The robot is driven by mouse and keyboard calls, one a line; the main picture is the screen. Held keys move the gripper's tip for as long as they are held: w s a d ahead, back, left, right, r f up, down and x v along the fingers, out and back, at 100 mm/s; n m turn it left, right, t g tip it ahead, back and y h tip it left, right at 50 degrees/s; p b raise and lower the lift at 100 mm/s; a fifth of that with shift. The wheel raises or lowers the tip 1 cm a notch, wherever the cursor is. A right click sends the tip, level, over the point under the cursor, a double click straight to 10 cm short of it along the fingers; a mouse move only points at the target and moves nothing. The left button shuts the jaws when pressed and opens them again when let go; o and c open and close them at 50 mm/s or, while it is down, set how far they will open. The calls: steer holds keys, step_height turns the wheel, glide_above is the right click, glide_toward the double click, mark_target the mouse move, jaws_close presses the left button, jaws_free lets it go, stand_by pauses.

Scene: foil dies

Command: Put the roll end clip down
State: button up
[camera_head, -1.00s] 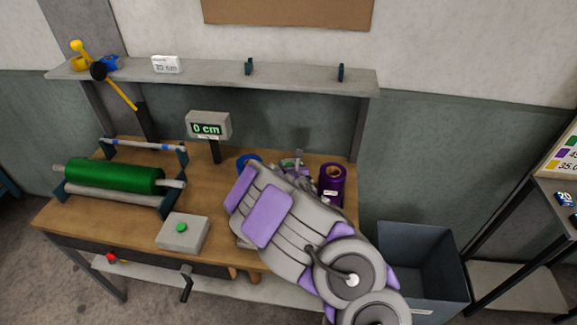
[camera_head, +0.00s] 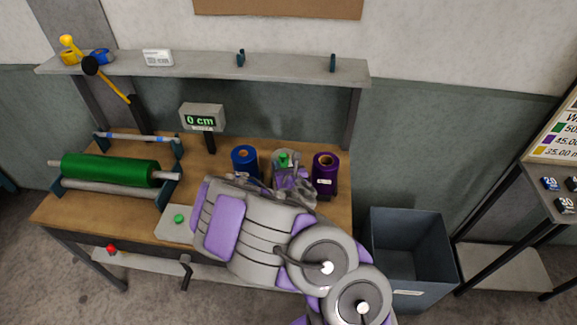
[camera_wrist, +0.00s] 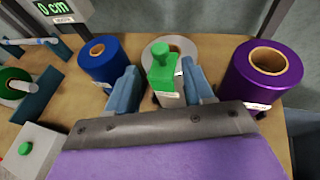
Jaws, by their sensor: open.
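The green piece, which looks like the roll end clip (camera_wrist: 163,70), stands upright between my fingers in the wrist view. Its lower part is pale with a small label. In the head view its green top (camera_head: 284,159) shows just beyond my gripper (camera_head: 291,184). My gripper (camera_wrist: 160,88) is open, with one blue-grey finger on each side of the clip and a gap to each. A pale grey roll (camera_wrist: 188,46) stands directly behind the clip. The clip's base is partly hidden, so I cannot tell what it rests on.
A blue roll (camera_head: 245,162) stands left of the clip and a purple roll (camera_head: 325,172) right of it, both close. A green roll (camera_head: 110,170) lies on a stand at the bench's left. A grey bin (camera_head: 410,255) is right of the bench.

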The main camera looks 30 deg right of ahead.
steer(key=shift+p+v, duration=2.2)
steer(key=shift+p, duration=3.85)
steer(key=s+d+r+m+g+h, duration=0.1)
steer(key=s+d+r+m+g, duration=0.2)
steer(key=r+m, duration=0.45)
steer(key=s+r+m+g+h, duration=0.2)
steer(key=s+r+m+g, duration=0.2)
steer(key=m, duration=0.6)
steer(key=s+a+r+m+g+y, duration=0.2)
steer(key=s+a+r+m, duration=0.3)
steer(key=s, duration=0.5)
steer(key=s+a+r+m+g+y, duration=0.2)
steer(key=s+a+r+m, duration=0.3)
steer(key=s, duration=0.6)
steer(key=s+a+r+m+g+y, duration=0.2)
steer(key=s+a+r+m+g, duration=0.2)
steer(key=s+a+r, duration=0.4)
steer(key=s+a+m, duration=0.1)
steer(key=s, duration=0.2)
steer(key=shift+y, duration=0.4)
